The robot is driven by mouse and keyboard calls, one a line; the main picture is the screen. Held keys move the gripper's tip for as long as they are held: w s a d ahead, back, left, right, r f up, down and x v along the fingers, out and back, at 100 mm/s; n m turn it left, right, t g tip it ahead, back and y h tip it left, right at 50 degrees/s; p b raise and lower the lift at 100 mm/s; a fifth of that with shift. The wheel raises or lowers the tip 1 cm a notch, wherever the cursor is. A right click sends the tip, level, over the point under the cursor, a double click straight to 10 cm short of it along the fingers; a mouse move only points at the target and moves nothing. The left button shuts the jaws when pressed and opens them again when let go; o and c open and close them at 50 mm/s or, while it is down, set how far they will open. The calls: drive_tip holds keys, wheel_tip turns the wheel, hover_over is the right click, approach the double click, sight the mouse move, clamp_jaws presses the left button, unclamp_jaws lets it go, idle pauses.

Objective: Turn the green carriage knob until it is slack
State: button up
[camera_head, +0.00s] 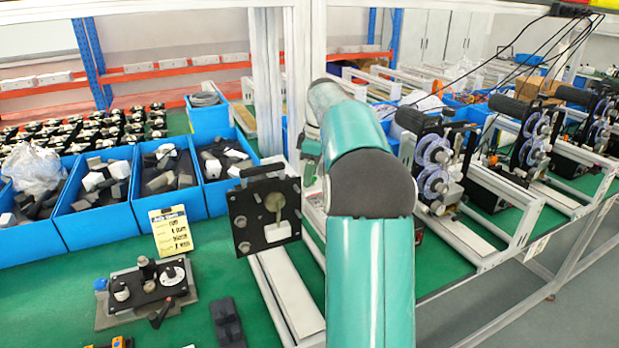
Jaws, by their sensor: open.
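No clearly green knob shows. A black upright plate (264,214) stands left of my arm, on a metal rail. It bears a dull olive-tinted lever or knob (273,202) above a white block (278,232); I cannot tell whether this is the carriage knob. My teal arm rises from the bottom centre, bends at a dark joint, and hides part of the bench right of the plate. My gripper is not visible; the far end of the arm is hidden behind its own links.
Blue bins (93,200) with dark and white parts line the left. A yellow card (171,231) stands before them. A black fixture with knobs (148,284) sits front left. Coder machines (440,160) on rails fill the right.

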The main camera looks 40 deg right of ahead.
drive_tip(key=m, duration=0.5)
drive_tip(key=shift+a+h, duration=0.1)
drive_tip(key=shift+h, duration=0.3)
drive_tip(key=m, duration=0.5)
drive_tip(key=shift+h, duration=0.3)
drive_tip(key=c, duration=0.9)
drive_tip(key=n, duration=0.2)
drive_tip(key=shift+n, duration=0.4)
drive_tip(key=o, duration=0.9)
drive_tip(key=shift+r, duration=2.55)
